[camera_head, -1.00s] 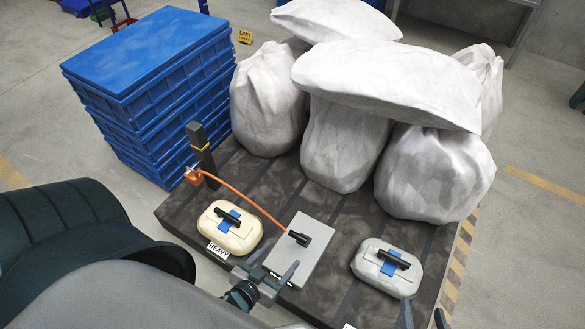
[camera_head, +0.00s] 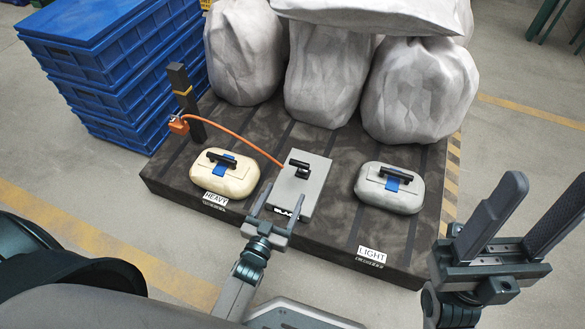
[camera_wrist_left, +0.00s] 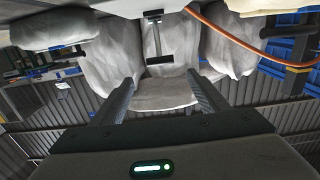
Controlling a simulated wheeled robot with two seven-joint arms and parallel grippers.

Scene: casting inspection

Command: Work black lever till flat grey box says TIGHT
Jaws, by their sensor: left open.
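The flat grey box (camera_head: 313,190) lies on the dark platform. Its black lever (camera_head: 299,163) stands on top; in the left wrist view the lever (camera_wrist_left: 160,60) shows at the top, beyond and between my fingers. A small dark display (camera_head: 287,212) is on the box's near edge, partly behind a finger; I cannot read its word. My left gripper (camera_head: 272,210) is open and empty at the box's near edge, short of the lever. My right gripper (camera_head: 522,222) is open and empty, raised at the lower right, away from the box.
A cream casting (camera_head: 235,182) by a HEAVY label stands left of the box, a grey casting (camera_head: 405,200) right. An orange cable (camera_head: 240,138) runs from a dark post (camera_head: 188,110) to the box. White sacks (camera_head: 320,75) and blue crates (camera_head: 125,95) stand behind.

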